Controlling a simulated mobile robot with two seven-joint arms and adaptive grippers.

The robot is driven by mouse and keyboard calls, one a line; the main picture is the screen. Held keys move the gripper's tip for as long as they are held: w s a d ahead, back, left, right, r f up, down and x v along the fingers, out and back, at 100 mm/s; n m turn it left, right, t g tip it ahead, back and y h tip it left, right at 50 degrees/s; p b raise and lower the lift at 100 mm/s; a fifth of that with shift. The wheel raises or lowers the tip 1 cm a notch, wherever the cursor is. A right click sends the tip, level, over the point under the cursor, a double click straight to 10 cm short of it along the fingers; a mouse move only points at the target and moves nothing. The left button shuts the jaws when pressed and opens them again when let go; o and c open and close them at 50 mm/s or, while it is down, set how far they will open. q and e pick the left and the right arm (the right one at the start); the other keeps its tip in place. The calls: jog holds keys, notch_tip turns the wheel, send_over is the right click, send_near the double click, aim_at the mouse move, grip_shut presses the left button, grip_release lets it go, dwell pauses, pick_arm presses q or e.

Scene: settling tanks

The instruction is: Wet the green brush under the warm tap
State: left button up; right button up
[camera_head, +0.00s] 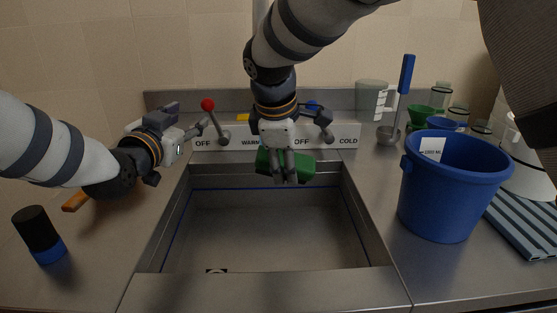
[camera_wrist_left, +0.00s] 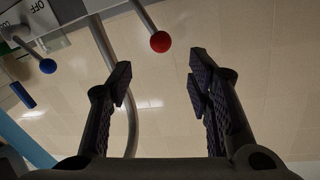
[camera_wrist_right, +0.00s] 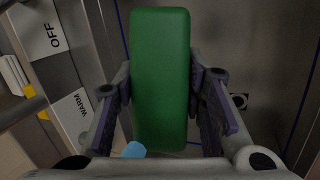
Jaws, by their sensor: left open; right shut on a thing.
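The green brush (camera_head: 299,165) is in my right gripper (camera_head: 285,180), held above the sink near its back edge. In the right wrist view, the block-shaped brush (camera_wrist_right: 160,80) sits between both fingers. The red-knobbed warm lever (camera_head: 208,104) rises behind the sink, its knob left of its base toward OFF. My left gripper (camera_head: 200,127) is open and empty, just left of this lever. In the left wrist view, the red knob (camera_wrist_left: 160,42) appears between the open fingers (camera_wrist_left: 158,85), apart from them. The tap spout (camera_wrist_left: 130,90) shows there too; my right arm hides it in the head view.
The blue-knobbed cold lever (camera_head: 312,105) stands right of my right gripper. A black and blue cylinder (camera_head: 40,235) is at left. The sink basin (camera_head: 270,240) is largely clear.

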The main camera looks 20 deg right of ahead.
pick_arm(q)
jog(key=shift+d+r+m, duration=0.1)
jog(key=shift+d+m, duration=0.3)
jog(key=shift+d, duration=0.05)
jog(key=c, duration=0.4)
jog(key=d+m, duration=0.2)
jog(key=s+d+r+m+t, duration=0.1)
jog(key=d+m, duration=0.3)
jog(key=shift+s+r, duration=0.2)
jog(key=shift+r, duration=0.2)
grip_shut()
jog(key=m, duration=0.2)
send_over(215, 120)
jog(key=s+d, duration=0.2)
jog(key=shift+a+f+t, duration=0.1)
jog(key=shift+f+t, duration=0.2)
jog(key=shift+f, duration=0.2)
